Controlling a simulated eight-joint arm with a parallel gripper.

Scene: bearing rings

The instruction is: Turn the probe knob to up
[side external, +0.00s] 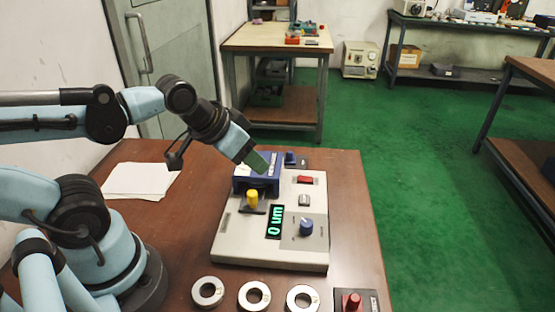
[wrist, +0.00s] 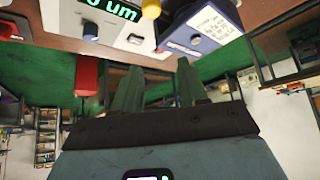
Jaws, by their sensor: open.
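The grey measuring device (side external: 230,238) stands on the brown table. A blue knob (side external: 306,226) with a light mark sits on its grey panel at the front right; it also shows in the wrist view (wrist: 91,28). A yellow-topped post (side external: 252,196) stands in front of the blue housing (side external: 243,186). The frames do not label which is the probe knob. The display (side external: 275,221) reads 0 um. My gripper (side external: 258,162) is open and empty, by the blue housing and apart from the blue knob. In the wrist view its green fingers (wrist: 158,68) are spread.
Three metal rings (side external: 254,296) lie along the table's front. A red knob on a dark box (side external: 352,302) is at the front right. A red button (side external: 305,180) and a grey switch (side external: 304,200) are on the device. White paper (side external: 140,181) lies at the left.

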